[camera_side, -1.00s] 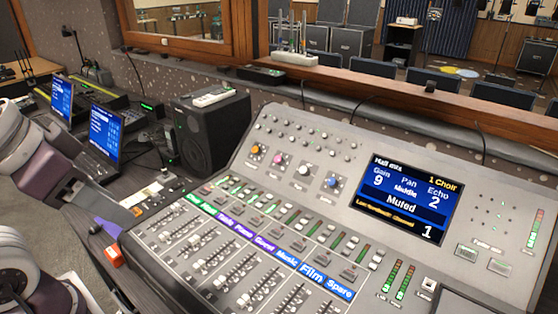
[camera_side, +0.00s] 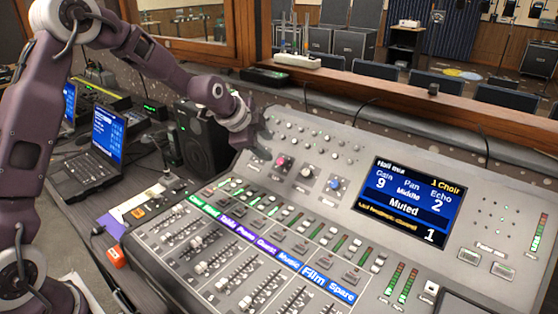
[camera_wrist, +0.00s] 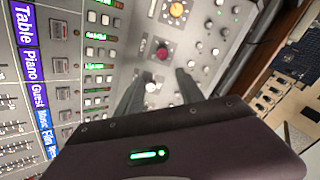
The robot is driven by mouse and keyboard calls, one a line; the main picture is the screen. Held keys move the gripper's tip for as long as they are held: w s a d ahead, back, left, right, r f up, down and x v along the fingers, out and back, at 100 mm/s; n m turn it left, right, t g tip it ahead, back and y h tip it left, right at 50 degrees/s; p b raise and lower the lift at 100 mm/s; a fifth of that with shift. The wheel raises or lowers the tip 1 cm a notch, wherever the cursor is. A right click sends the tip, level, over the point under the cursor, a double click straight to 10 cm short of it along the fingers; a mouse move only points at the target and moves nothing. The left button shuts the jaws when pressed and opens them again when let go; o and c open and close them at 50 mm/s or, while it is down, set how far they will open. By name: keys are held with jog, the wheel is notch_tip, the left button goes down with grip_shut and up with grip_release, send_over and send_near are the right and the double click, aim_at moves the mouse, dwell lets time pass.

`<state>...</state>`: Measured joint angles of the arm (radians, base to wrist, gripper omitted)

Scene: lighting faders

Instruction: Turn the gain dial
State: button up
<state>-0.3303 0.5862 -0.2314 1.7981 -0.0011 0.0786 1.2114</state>
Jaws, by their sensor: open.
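The mixing desk carries a row of coloured dials: orange (camera_wrist: 177,9), pink (camera_side: 282,162), white (camera_side: 306,173) and blue (camera_side: 335,184). Their labels are too small to read, so I cannot tell which is gain. My gripper (camera_side: 266,145) is above the left end of this row and hides the orange dial in the side view. In the wrist view my gripper (camera_wrist: 159,77) is open and empty. The white dial (camera_wrist: 152,88) shows between its fingers, and the pink dial (camera_wrist: 162,52) just beyond the tips. The screen (camera_side: 408,200) reads Gain 9, Pan Middle, Echo 2, Muted.
Small knobs (camera_side: 312,138) stand behind the dials. Faders (camera_side: 245,275) and coloured channel labels (camera_side: 267,246) lie in front. A black speaker (camera_side: 196,148) stands left of the desk, near my arm. A wooden ledge (camera_side: 400,99) runs behind.

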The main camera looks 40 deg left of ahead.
aim_at(281, 161)
jog(key=shift+m, duration=0.5)
jog(key=x, duration=0.4)
jog(key=a+x, duration=0.1)
jog(key=x, duration=0.6)
jog(key=shift+w+a+f, duration=0.25)
jog(key=shift+a+f, duration=0.05)
grip_shut()
